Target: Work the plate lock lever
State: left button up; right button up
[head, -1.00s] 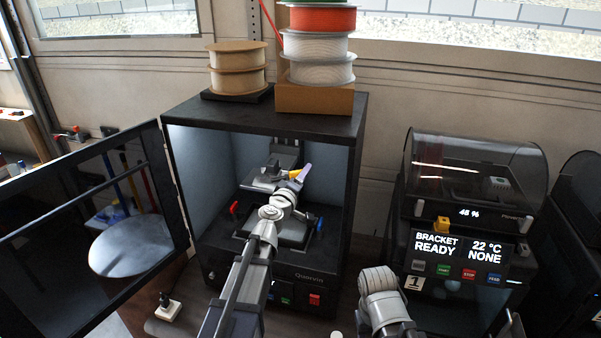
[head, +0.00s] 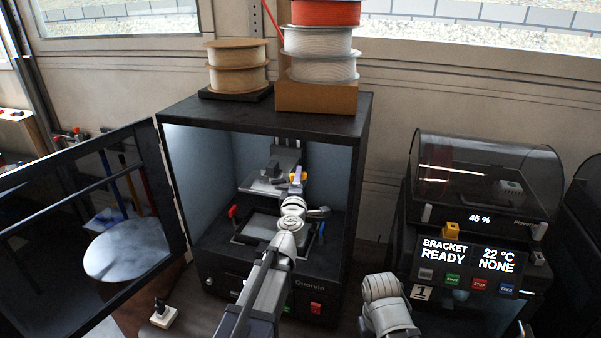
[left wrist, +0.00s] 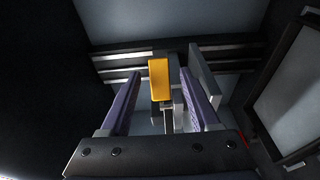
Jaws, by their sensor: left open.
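The yellow lever (head: 297,175) sits on the grey plate holder (head: 274,172) inside the open printer (head: 190,245) in the head view. In the left wrist view the yellow lever (left wrist: 159,78) stands upright, with its stalk below it. My left gripper (left wrist: 164,75) is open, with one purple finger on each side of the lever and a gap showing on both sides. In the head view my left wrist hides most of this gripper. My right arm shows at the bottom, but its gripper is out of frame.
A red knob (head: 232,211) and a blue knob (head: 321,228) flank the tray (head: 243,233) in the printer. The printer's door (head: 70,195) stands open at left. Spools (head: 320,68) rest on top.

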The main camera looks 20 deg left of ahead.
pick_arm(q)
jog(key=w, duration=0.3)
jog(key=w+a, duration=0.1)
jog(key=w, duration=0.1)
jog(key=shift+w, duration=0.25)
jog(key=shift+s, duration=0.1)
jog(key=shift+c, duration=0.2)
grip_shut()
